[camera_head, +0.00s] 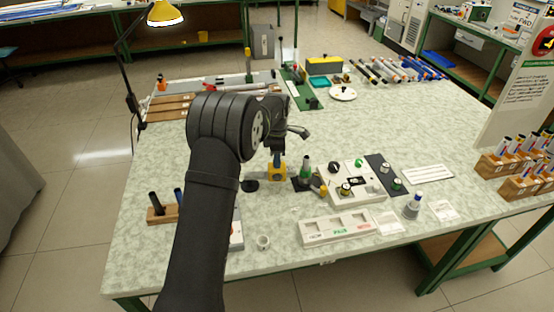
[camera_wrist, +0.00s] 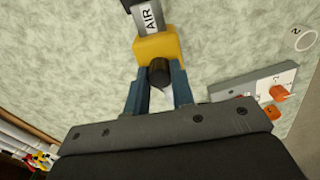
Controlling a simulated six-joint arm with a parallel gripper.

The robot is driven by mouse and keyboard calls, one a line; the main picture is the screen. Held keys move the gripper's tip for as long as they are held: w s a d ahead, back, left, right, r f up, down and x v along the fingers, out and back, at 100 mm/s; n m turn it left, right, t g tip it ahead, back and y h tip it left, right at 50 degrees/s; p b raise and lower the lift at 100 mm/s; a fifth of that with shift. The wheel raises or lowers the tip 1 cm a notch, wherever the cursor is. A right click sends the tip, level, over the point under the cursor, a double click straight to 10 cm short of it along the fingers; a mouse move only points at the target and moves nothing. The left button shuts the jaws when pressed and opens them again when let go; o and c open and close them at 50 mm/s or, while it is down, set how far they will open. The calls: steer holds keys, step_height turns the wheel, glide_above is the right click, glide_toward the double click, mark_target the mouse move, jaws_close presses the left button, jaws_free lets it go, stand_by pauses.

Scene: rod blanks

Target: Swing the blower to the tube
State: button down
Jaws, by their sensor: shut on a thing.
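The blower shows in the wrist view as a yellow block (camera_wrist: 157,46) with a grey part marked "AIR" (camera_wrist: 150,16) and a round black knob (camera_wrist: 158,70). My gripper (camera_wrist: 159,88) has its two blue-grey fingers on either side of the knob, shut on it. In the head view the yellow block (camera_head: 277,172) stands on the table below my gripper (camera_head: 277,157), and my arm hides part of the area. Just right of it, a grey cone with a green top (camera_head: 306,169) stands on a dark base. I cannot tell which thing is the tube.
A white panel with knobs (camera_head: 352,181) and a labelled tray (camera_head: 338,228) lie to the right on the table (camera_head: 400,130). A wooden rack with dark rods (camera_head: 160,214) is at the left. A white ring (camera_head: 263,242) lies near the front edge.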

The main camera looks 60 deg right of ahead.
steer(key=c, duration=1.2)
jaws_free()
steer(key=shift+c, duration=0.2)
step_height(320, 180, up, 18)
steer(key=shift+f, duration=0.25)
step_height(320, 180, down, 18)
steer(key=shift+r, duration=0.25)
